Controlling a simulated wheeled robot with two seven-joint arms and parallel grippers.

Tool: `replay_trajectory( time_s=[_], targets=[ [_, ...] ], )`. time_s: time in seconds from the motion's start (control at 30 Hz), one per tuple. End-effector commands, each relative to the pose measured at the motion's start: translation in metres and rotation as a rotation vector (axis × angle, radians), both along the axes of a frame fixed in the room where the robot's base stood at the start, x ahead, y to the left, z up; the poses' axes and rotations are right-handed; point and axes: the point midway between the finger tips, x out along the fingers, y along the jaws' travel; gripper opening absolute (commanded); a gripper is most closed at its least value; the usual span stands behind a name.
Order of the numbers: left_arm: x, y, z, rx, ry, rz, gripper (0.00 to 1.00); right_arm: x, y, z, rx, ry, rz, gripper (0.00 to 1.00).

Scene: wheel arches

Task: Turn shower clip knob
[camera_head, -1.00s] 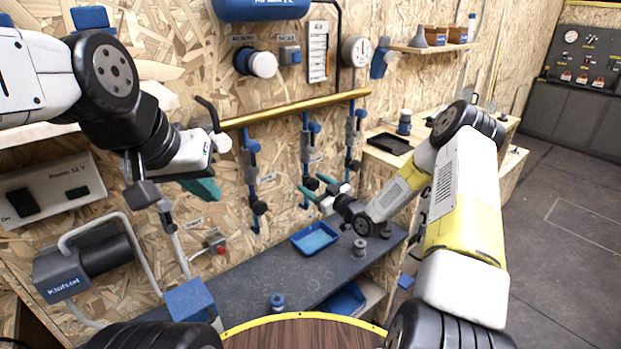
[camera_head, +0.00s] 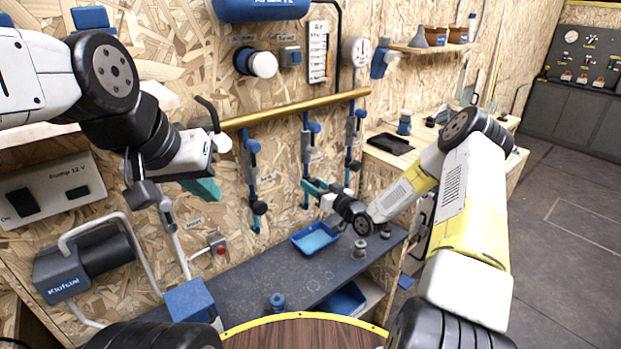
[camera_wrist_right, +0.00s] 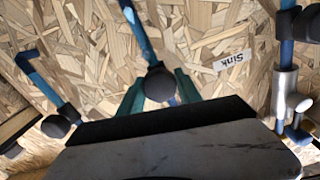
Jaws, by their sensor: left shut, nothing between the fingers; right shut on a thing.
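Several blue pipes with clamps and round black knobs hang from a brass rail on the wall. My right gripper (camera_head: 318,187) reaches the lower part of the middle pipe (camera_head: 305,150). In the right wrist view its teal fingers (camera_wrist_right: 160,96) are shut on a round black knob (camera_wrist_right: 158,84), one finger on each side. A label reading "Sink" (camera_wrist_right: 232,61) is beside that pipe; I cannot read a shower label. The left pipe's knob (camera_head: 259,208) hangs free. My left gripper (camera_head: 205,190) is shut and empty, left of the pipes and away from them.
The brass rail (camera_head: 300,108) runs above the pipes. A dark bench (camera_head: 262,262) below holds a blue tray (camera_head: 315,238) and small round parts. A pump (camera_head: 85,262) stands at the left. A wooden side bench (camera_head: 385,157) is behind my right arm. The floor at right is open.

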Motion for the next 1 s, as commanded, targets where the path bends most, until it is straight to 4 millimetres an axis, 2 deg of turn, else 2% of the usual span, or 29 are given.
replay_trajectory(
  time_s=[0.13, 0.4, 0.43, 0.53, 0.87, 1.0],
  targets=[
    [0.0, 0.0, 0.0, 0.0, 0.0, 0.0, 0.0, 0.0, -0.001, 0.0, 0.065, 0.048, -0.001, 0.0],
    [0.0, 0.0, 0.0, 0.0, 0.0, 0.0, 0.0, 0.0, -0.001, -0.001, 0.07, 0.052, -0.001, 0.0],
    [0.0, 0.0, 0.0, 0.0, 0.0, 0.0, 0.0, 0.0, -0.001, -0.001, 0.07, 0.052, -0.001, 0.43],
    [0.0, 0.0, 0.0, 0.0, 0.0, 0.0, 0.0, 0.0, -0.001, -0.001, 0.07, 0.052, -0.001, 0.62],
    [0.0, 0.0, 0.0, 0.0, 0.0, 0.0, 0.0, -0.001, -0.001, 0.0, 0.069, 0.052, -0.001, 0.63],
    [0.0, 0.0, 0.0, 0.0, 0.0, 0.0, 0.0, -0.012, -0.01, -0.001, 0.068, 0.054, -0.001, 0.63]
  ],
)
